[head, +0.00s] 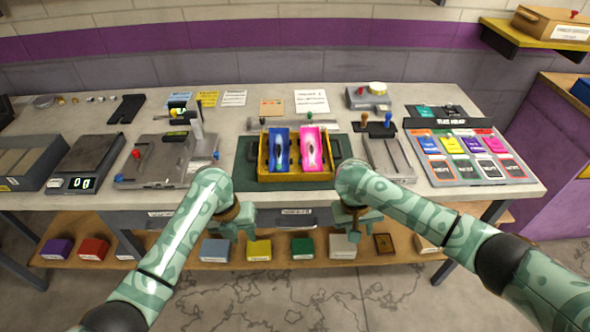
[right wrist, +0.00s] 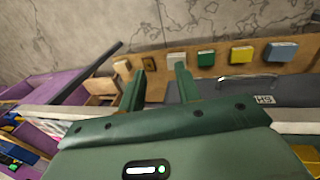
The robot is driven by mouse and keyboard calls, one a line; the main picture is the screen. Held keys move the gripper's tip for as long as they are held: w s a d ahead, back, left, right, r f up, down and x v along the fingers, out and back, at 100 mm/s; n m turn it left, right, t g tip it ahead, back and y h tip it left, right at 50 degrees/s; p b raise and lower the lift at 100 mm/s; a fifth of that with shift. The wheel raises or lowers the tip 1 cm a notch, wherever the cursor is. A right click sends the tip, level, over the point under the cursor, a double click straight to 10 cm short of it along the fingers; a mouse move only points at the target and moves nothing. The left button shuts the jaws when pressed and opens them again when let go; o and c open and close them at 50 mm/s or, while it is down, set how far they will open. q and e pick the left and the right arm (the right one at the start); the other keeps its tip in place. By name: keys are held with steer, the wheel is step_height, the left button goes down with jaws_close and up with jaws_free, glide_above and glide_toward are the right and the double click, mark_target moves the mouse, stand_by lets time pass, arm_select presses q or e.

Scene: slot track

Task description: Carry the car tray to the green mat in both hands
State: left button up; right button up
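The car tray (head: 296,180) is a yellow open tray with a dark handle on each side. It holds a blue car piece (head: 280,149) and a pink car piece (head: 311,149) side by side. It appears to rest on the dark green mat (head: 245,178) at the middle of the bench. My left gripper (head: 240,224) is in front of the bench edge, nearer than the tray and apart from it; its finger gap is unclear. My right gripper (head: 354,226) is also in front of the bench edge, apart from the tray. In the right wrist view its fingers (right wrist: 161,88) are spread and empty.
A grey fixture with a red knob (head: 160,160) stands left of the mat. A grey slotted track (head: 388,158) and a card board (head: 468,155) lie to its right. A low shelf (head: 180,262) under the bench carries several coloured boxes.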

steer(key=v, duration=1.3)
steer(key=shift+s+r, duration=0.2)
steer(key=shift+d, duration=0.1)
